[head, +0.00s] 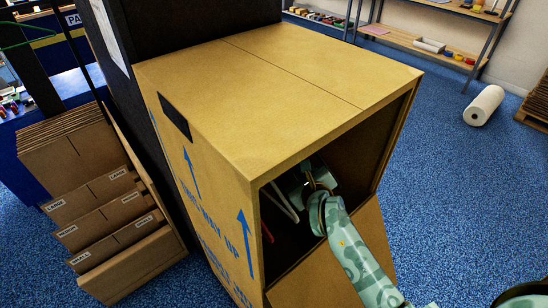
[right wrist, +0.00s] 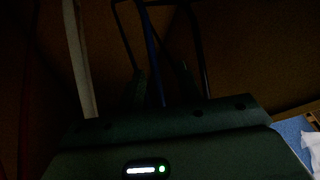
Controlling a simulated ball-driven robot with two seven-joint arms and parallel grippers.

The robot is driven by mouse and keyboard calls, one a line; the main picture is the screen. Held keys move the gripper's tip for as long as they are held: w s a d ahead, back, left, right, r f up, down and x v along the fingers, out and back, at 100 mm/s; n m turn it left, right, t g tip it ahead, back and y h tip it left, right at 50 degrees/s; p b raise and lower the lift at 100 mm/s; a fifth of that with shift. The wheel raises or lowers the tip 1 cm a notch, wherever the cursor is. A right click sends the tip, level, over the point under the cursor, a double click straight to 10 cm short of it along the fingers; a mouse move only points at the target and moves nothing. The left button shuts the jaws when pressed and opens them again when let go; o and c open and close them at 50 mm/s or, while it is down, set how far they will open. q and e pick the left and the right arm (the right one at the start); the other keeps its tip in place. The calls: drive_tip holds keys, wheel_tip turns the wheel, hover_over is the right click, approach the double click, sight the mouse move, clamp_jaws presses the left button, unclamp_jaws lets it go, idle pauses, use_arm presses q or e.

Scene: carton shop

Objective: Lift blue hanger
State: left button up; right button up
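A blue hanger (right wrist: 153,50) shows as a thin blue bar in the dark right wrist view. My right gripper (right wrist: 161,72) appears open, its two dark fingers apart with the blue bar running between them. I cannot tell whether either finger touches it. In the head view my right arm reaches through the open side of a tall brown carton (head: 265,90), and the gripper (head: 306,182) is in shadow inside. The blue hanger cannot be made out there. My left gripper is not in view.
A white hanger (head: 283,203) hangs inside the carton, left of my gripper. Dark bars (right wrist: 200,45) flank the blue one. The carton's flap (head: 340,262) hangs below its opening. Folded cartons (head: 125,250) stand at left. A white roll (head: 484,105) lies on open blue floor.

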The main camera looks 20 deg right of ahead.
sight(296, 169)
drive_tip(key=x, duration=0.2)
drive_tip(key=b+x, duration=0.1)
drive_tip(key=x, duration=0.2)
drive_tip(key=shift+w+a+f, duration=0.2)
drive_tip(key=shift+w+a, duration=0.1)
drive_tip(key=shift+w, duration=0.1)
drive_tip(key=shift+r, duration=0.1)
clamp_jaws()
